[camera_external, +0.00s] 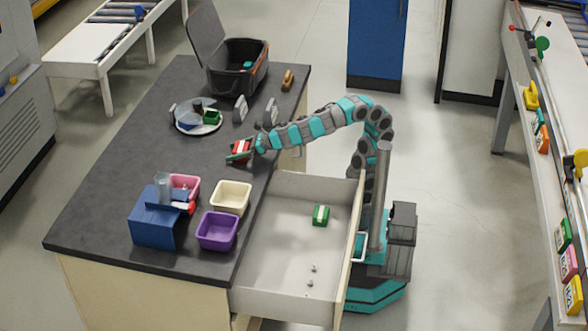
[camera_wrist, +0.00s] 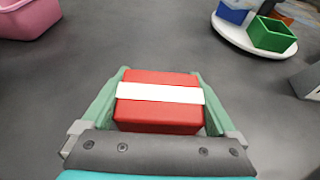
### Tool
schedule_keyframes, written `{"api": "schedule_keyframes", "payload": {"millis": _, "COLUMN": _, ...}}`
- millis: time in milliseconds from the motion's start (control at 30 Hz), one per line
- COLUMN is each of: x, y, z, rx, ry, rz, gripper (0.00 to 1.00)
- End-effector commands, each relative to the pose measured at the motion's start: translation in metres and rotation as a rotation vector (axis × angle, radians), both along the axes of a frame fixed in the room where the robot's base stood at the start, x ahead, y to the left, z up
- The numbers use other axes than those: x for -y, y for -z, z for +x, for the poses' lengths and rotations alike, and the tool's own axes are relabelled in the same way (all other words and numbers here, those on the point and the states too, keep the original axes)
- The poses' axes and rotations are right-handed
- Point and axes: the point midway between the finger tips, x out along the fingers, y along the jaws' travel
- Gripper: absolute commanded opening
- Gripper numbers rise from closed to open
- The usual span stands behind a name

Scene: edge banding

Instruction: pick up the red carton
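The red carton (camera_wrist: 159,112) is a small red box with a white band across its top. In the wrist view it sits between the two green fingers of my gripper (camera_wrist: 163,100), which stand along its left and right sides. I cannot tell whether the fingers press on it. In the external view the red carton (camera_external: 241,147) is at the right part of the dark worktop, partly hidden by my gripper (camera_external: 240,152). Whether it rests on the worktop or is slightly raised is unclear.
A round white tray (camera_external: 213,129) with small bins stands beyond the carton. A purple bin (camera_external: 217,231), a cream bin (camera_external: 231,196) and a blue box (camera_external: 153,228) stand nearer the front. An open drawer (camera_external: 276,255) holds a green carton (camera_external: 321,216). An open black toolbox (camera_external: 238,82) stands at the back.

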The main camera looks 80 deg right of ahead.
Motion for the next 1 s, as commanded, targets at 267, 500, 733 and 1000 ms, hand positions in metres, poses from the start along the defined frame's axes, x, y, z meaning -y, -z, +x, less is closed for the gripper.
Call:
{"api": "schedule_keyframes", "payload": {"millis": 267, "x": 0.000, "y": 0.000, "z": 0.000, "rx": 0.000, "ry": 0.000, "rz": 0.000, "gripper": 0.61}}
{"api": "schedule_keyframes", "payload": {"millis": 500, "x": 0.000, "y": 0.000, "z": 0.000, "rx": -0.001, "ry": 0.000, "rz": 0.000, "gripper": 0.36}}
{"api": "schedule_keyframes", "payload": {"millis": 733, "x": 0.000, "y": 0.000, "z": 0.000, "rx": -0.001, "ry": 0.000, "rz": 0.000, "gripper": 0.36}}
{"api": "schedule_keyframes", "payload": {"millis": 1000, "x": 0.000, "y": -0.018, "z": 0.000, "rx": 0.000, "ry": 0.000, "rz": 0.001, "gripper": 0.36}}
